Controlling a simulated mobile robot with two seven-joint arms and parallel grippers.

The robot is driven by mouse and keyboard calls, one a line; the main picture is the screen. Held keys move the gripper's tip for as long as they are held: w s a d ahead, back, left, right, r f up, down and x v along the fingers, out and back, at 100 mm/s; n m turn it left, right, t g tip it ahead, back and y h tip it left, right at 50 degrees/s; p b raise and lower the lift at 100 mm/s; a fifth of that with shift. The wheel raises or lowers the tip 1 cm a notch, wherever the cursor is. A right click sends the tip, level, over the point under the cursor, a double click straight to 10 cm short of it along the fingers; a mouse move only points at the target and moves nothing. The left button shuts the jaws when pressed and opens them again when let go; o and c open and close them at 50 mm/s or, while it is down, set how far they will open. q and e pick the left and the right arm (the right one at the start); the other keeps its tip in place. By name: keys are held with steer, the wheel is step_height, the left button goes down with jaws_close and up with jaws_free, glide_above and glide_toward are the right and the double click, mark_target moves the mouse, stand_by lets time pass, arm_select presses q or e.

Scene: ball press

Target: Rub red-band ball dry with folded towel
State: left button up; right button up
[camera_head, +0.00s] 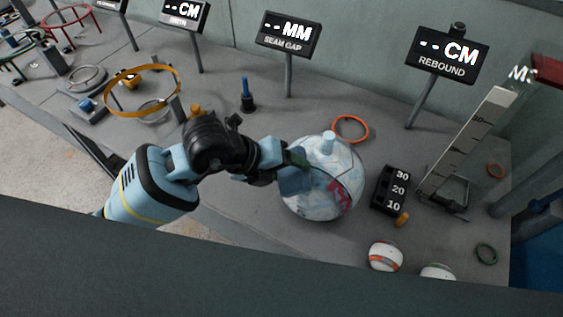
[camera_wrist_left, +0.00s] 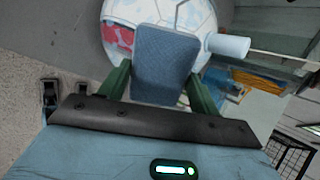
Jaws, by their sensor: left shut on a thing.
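My left gripper (camera_head: 288,168) is shut on a folded blue towel (camera_head: 295,182). In the left wrist view the towel (camera_wrist_left: 165,62) stands between the two green fingers, in front of a large white ball (camera_wrist_left: 160,15). In the head view this ball (camera_head: 325,200) has pale blue patterning and a pink-red patch; the towel overlaps its left side and looks close to or touching it. Whether they touch is not clear. A pale blue cylinder (camera_head: 328,143) shows at the ball's top. A small white ball with an orange-red band (camera_head: 385,256) lies near the front edge. My right gripper is out of view.
Another small ball (camera_head: 437,272) is partly cut off by the dark front edge. A black number block (camera_head: 391,190), an orange ring (camera_head: 350,128) and a measuring ramp (camera_head: 468,140) are near the large ball. Rebound (camera_head: 447,55) and seam gap (camera_head: 288,35) signs stand behind.

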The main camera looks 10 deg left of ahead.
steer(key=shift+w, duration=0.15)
arm_select(q)
steer(key=shift+w, duration=0.1)
steer(key=shift+w+a, duration=0.8)
steer(key=shift+w, duration=0.35)
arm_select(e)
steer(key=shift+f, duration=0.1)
arm_select(q)
steer(key=shift+s+d, duration=0.25)
steer(key=shift+s, duration=0.15)
steer(key=shift+s+d+p, duration=0.5)
steer(key=shift+s+d, duration=0.1)
steer(key=shift+s, duration=0.3)
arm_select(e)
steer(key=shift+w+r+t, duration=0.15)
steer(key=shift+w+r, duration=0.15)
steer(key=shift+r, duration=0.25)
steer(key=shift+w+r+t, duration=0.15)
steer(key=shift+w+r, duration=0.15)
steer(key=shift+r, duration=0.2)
arm_select(q)
steer(key=shift+w+a, duration=0.1)
